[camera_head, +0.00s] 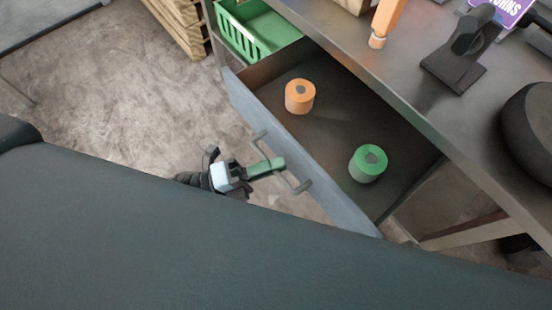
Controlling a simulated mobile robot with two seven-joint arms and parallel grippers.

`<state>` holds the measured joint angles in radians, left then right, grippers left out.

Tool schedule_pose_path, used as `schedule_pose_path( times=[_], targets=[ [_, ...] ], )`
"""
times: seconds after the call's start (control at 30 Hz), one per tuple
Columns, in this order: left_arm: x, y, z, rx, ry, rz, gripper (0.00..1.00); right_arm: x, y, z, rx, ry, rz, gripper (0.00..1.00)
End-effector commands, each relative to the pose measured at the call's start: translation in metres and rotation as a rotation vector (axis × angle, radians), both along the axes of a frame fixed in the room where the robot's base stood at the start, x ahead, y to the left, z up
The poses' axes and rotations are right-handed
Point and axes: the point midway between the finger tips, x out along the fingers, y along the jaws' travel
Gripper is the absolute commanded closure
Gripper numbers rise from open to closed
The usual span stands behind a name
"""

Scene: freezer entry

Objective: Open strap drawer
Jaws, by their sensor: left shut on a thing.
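The drawer stands pulled out from under the metal table, and its inside floor (325,125) shows. Its grey front panel (305,155) faces the lower left and carries a bar handle (296,185). An orange strap roll (300,96) and a green strap roll (368,163) sit apart inside the drawer. My left gripper (277,164) is at the front panel, with its fingers shut on the handle near its middle. My right gripper does not show.
The tabletop (400,85) holds a dark stand (468,55), an orange-handled tool (387,20) and a dark rounded object (530,125). A green crate (255,30) and stacked wood (178,22) are at the top. Bare floor (120,100) lies left of the drawer.

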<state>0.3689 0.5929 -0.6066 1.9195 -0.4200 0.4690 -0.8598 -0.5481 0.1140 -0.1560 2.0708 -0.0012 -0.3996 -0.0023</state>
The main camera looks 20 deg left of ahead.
Motion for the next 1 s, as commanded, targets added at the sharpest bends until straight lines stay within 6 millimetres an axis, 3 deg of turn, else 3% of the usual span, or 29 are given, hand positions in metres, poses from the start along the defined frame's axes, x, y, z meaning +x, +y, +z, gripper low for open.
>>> schedule_pose_path(
  times=[0.3,0.33,0.47,0.77,1.0],
  targets=[
    [0.000,0.001,0.000,0.001,0.000,0.001,1.00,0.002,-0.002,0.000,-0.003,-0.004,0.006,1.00],
    [0.000,0.001,0.000,0.001,0.000,0.001,0.85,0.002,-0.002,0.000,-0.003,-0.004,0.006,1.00],
    [0.000,0.000,0.000,0.001,0.000,0.001,0.68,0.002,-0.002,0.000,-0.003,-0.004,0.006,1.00],
    [-0.001,0.001,0.000,0.001,0.001,0.001,0.68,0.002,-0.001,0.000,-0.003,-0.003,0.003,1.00],
    [-0.016,0.025,-0.007,0.002,0.004,0.000,0.68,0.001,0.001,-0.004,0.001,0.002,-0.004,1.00]
  ],
)
